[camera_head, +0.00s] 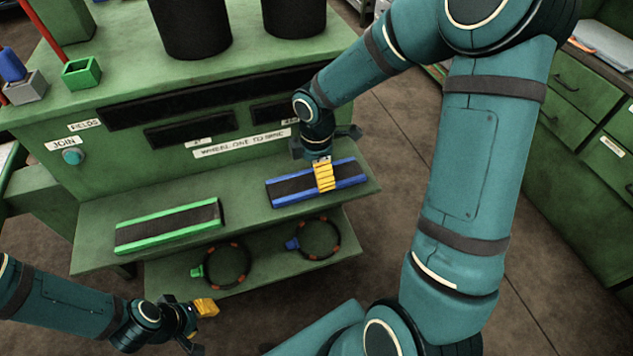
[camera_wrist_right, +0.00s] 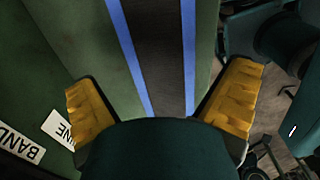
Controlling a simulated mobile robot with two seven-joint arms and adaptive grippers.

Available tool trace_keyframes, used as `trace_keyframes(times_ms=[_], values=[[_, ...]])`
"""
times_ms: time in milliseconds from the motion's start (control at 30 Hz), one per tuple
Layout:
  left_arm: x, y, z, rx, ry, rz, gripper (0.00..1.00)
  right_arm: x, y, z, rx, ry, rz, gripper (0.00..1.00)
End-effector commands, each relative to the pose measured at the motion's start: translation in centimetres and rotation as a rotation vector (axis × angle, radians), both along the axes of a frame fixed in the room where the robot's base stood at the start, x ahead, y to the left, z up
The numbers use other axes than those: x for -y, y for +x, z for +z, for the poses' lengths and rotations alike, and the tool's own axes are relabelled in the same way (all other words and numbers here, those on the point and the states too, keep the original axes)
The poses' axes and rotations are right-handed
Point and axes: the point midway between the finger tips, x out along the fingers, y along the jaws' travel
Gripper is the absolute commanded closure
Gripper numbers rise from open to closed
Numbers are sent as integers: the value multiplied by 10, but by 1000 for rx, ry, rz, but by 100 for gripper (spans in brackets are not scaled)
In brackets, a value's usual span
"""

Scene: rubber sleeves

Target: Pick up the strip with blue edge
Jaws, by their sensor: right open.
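The strip with blue edges (camera_head: 292,188) is dark in the middle and lies flat on the right part of the upper green shelf. My right gripper (camera_head: 325,175) is above it, with a yellow finger in front of part of the strip. In the right wrist view the strip (camera_wrist_right: 160,60) runs between the two spread yellow fingers (camera_wrist_right: 165,105), with gaps on both sides; the gripper is open and empty. My left gripper (camera_head: 200,320) is at the lower left, away from the shelves; one yellow finger shows, and its opening is unclear.
A strip with green edges (camera_head: 168,227) lies left on the same upper shelf (camera_head: 245,212). Two dark rings, one with a green piece (camera_head: 228,267) and one with a blue piece (camera_head: 318,240), rest on the lower shelf. The labelled green cabinet front (camera_head: 130,155) rises behind.

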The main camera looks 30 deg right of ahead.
Motion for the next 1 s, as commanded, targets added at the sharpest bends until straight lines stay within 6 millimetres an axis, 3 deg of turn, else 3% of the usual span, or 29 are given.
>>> trace_keyframes(times_ms=[200, 467, 600, 667, 1000], values=[[0, 1, -12, 2, 0, 0, 57, 0, -2, -33, -1, 0, 1, 0], [0, 1, -12, 3, 0, 0, 57, 0, -1, -35, 1, 0, 0, 0], [0, 1, -12, 3, 0, 0, 57, 0, -1, -35, 1, 0, 0, 49], [0, 1, -12, 3, 0, 0, 57, 0, -1, -35, 1, 0, 0, 65], [0, 1, -10, 2, 0, 0, 57, 0, -1, -29, 3, -1, 0, 65]])
